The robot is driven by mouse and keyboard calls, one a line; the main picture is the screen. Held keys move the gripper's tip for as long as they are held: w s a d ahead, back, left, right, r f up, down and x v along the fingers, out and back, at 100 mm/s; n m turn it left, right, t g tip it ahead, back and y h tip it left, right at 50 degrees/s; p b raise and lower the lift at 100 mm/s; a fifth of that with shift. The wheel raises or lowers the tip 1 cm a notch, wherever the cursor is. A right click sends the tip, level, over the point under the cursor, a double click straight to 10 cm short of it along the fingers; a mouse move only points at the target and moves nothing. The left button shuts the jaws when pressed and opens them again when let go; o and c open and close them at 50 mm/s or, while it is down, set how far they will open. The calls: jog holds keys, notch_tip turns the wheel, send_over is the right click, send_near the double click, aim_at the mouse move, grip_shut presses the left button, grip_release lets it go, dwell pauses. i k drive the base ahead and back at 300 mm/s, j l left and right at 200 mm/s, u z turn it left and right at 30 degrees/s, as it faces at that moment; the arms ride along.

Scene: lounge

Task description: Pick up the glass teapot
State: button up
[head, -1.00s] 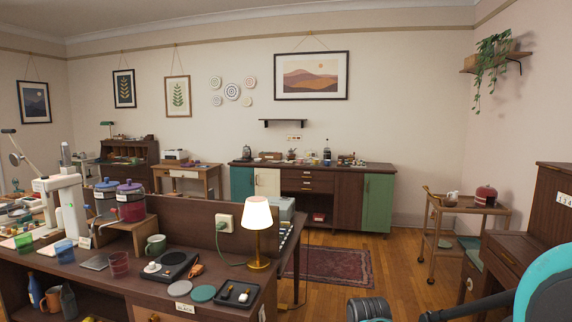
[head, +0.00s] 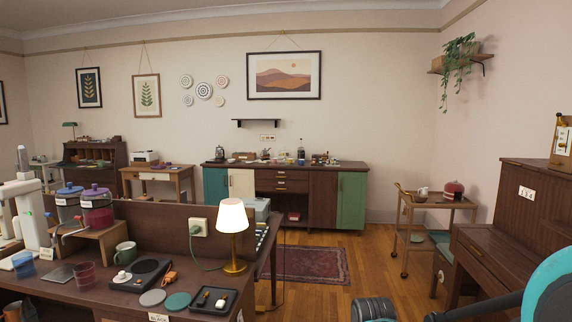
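A small brownish, rounded vessel (head: 421,194) stands on the top shelf of the wooden cart (head: 437,204) at the right. It may be the glass teapot, but it is too small to tell for sure. A dark red, dome-shaped item (head: 453,190) stands just right of it on the same shelf. My gripper's fingers do not show; only dark and teal parts of my arm are at the bottom right, well in front of the cart.
A dark desk (head: 60,297) with a lit lamp (head: 233,222), mugs and jars fills the near left. A dark wooden cabinet (head: 482,242) stands at the right. A long sideboard (head: 325,195) lines the back wall. Wooden floor and a rug (head: 308,264) lie open between.

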aim_at(266, 155)
jog(key=i+l+z, duration=0.2)
jog(key=i, duration=0.25)
jog(key=i+l+z, duration=0.15)
jog(key=i, duration=3.65)
jog(key=i+u, duration=0.15)
jog(key=i, duration=0.45)
jog(key=i+u, duration=0.2)
jog(key=i, duration=0.45)
jog(key=i+l+u, duration=0.15)
jog(key=i, duration=0.45)
jog(key=i+j+u, duration=0.15)
jog(key=i+u, duration=0.65)
jog(key=u, duration=0.2)
jog(key=i+l+u, duration=0.1)
jog(key=i+u, duration=0.25)
jog(key=u, duration=0.15)
jog(key=i+j+u, duration=0.2)
jog(key=i, duration=0.6)
jog(key=l, duration=0.1)
